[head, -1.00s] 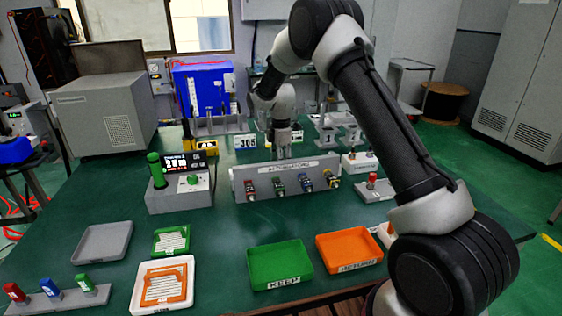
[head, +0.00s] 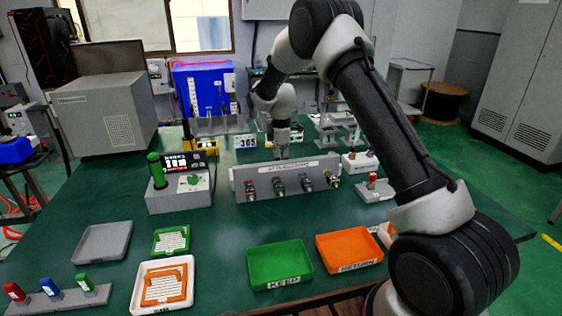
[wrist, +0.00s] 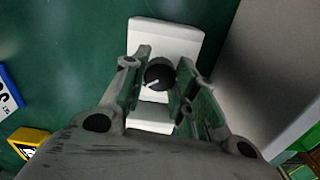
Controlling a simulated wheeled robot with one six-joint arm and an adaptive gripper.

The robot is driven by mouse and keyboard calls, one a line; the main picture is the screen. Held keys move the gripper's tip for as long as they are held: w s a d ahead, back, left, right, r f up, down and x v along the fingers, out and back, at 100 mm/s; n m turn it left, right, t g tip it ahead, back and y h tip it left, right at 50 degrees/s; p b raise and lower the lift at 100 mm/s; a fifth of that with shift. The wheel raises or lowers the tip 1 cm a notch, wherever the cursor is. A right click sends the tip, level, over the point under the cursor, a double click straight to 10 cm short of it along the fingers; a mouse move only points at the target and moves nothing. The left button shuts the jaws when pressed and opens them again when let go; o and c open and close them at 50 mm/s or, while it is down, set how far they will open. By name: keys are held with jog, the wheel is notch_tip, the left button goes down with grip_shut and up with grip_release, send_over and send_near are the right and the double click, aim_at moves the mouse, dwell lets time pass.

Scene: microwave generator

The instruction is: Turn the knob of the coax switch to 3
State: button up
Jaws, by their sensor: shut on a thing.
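The coax switch appears in the wrist view as a white box (wrist: 165,40) with a round black knob (wrist: 160,72) on top. A white pointer line on the knob points to the lower left in that view. My gripper (wrist: 163,84) has one finger on each side of the knob and is shut on it. Position numbers on the switch cannot be read. In the head view my gripper (head: 281,150) points down behind the grey attenuator rack (head: 285,178), which hides the switch and fingertips.
The attenuator rack stands close in front of my gripper. A grey meter box (head: 180,186) with a green handle is to its left. A 305 sign (head: 245,141) and a yellow block (head: 206,147) stand behind. Green (head: 280,268) and orange (head: 349,251) trays lie in front.

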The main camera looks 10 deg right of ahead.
jog(key=m, duration=0.4)
jog(key=shift+m, duration=0.3)
jog(key=m, duration=0.4)
jog(key=shift+m, duration=0.3)
jog(key=m, duration=0.4)
jog(key=shift+m, duration=2.1)
jog(key=o, duration=1)
